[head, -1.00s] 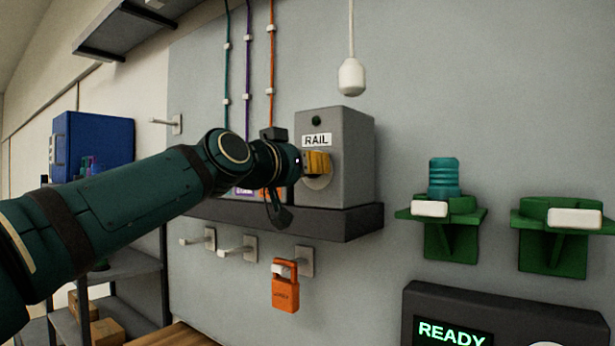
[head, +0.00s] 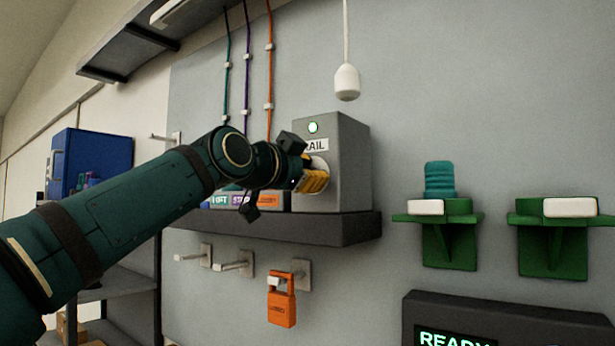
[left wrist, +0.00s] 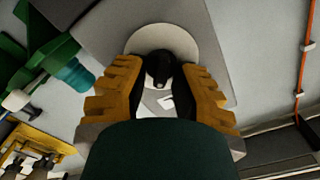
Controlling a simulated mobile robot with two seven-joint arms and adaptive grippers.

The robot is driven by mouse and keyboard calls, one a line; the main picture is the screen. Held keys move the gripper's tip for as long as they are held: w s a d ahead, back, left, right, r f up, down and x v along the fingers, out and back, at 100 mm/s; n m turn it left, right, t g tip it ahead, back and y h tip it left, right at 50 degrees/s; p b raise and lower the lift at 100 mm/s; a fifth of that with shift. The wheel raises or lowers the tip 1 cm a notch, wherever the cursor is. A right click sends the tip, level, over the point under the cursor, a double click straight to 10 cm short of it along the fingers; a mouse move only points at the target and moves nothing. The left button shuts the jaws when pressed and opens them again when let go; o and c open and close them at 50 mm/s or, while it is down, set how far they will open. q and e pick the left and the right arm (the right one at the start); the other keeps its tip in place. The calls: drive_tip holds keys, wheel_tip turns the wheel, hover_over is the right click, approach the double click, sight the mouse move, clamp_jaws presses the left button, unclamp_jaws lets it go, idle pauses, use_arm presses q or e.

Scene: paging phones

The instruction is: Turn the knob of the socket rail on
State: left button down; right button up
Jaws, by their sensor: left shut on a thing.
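The socket rail's grey box (head: 345,165) stands on a dark shelf and carries a RAIL label, partly hidden by my gripper. A small lamp (head: 313,127) above the label glows green. My left gripper (head: 316,179) is at the front of the box, its yellow fingers shut on the knob. In the left wrist view the black knob (left wrist: 160,68) sits between the two yellow fingers (left wrist: 160,92), in front of a pale round plate (left wrist: 185,40). In the head view the knob is hidden by the fingers. My right gripper is not in view.
A dark shelf (head: 340,229) runs under the box. An orange padlock (head: 282,308) hangs on a hook below it. A white pendant (head: 347,82) hangs above. Green brackets (head: 449,245) and a READY display (head: 455,338) are at the right.

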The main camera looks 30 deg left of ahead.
use_arm(q)
drive_tip(key=shift+m, duration=0.5)
drive_tip(key=c, duration=0.8)
unclamp_jaws()
drive_tip(key=shift+w, duration=0.1)
drive_tip(key=shift+o, duration=0.2)
drive_tip(key=s, duration=1.2)
drive_tip(key=shift+a, duration=0.45)
